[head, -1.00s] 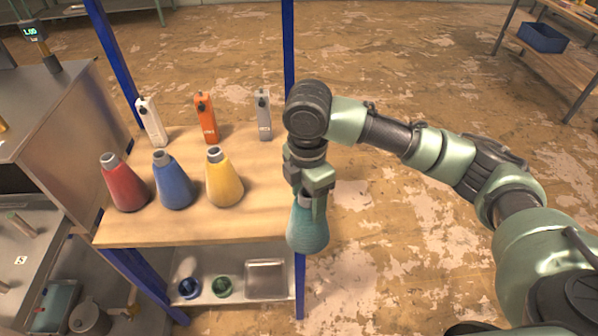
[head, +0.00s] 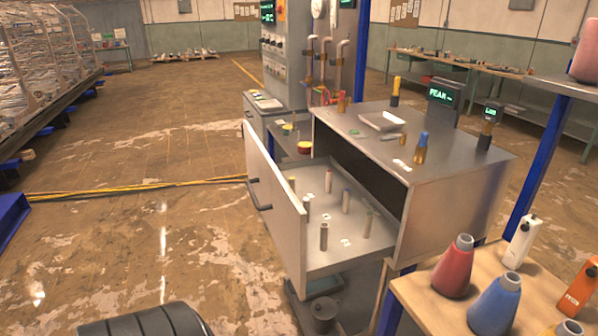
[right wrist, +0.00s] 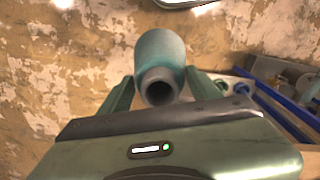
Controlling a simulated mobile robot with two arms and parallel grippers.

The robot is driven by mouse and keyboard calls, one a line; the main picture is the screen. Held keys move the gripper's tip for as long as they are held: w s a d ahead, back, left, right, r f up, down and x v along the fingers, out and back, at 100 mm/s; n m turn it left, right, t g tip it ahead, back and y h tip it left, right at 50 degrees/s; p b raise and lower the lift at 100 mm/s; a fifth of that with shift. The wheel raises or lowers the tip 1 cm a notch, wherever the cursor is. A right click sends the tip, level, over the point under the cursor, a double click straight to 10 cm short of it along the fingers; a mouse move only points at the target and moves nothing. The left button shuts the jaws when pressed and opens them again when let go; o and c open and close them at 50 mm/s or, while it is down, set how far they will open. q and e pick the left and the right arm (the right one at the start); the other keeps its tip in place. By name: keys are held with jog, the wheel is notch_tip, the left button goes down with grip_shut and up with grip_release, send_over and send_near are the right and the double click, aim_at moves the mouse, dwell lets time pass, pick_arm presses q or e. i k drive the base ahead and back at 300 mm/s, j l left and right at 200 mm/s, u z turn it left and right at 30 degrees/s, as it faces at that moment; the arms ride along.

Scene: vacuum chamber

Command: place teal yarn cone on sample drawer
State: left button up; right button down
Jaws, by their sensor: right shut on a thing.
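The teal yarn cone (right wrist: 163,60) is between the fingers of my right gripper (right wrist: 155,95) in the right wrist view, with its hollow top end toward the camera. My right gripper is shut on it. The cone and right gripper are outside the head view now. The sample drawer (head: 335,255) is pulled open from the metal cabinet (head: 455,205) in the head view. Several small upright pegs (head: 324,237) and white labels are on the drawer floor. My left gripper is not in view.
A wooden-topped table (head: 425,303) holds a red cone (head: 453,268), a blue cone (head: 494,305) and a white bottle (head: 519,240), right of the drawer. A yellow cable (head: 130,190) crosses the floor. Open floor lies left of the drawer.

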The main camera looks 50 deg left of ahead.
aim_at(299, 177)
jog(key=j+u, duration=0.2)
jog(key=j, duration=0.4)
jog(key=j+u, duration=0.2)
jog(key=j, duration=0.45)
jog(key=j+u, duration=0.15)
jog(key=j, duration=0.45)
jog(key=j+u, duration=0.2)
jog(key=j, duration=0.4)
jog(key=i+j+u, duration=0.2)
jog(key=j, duration=0.4)
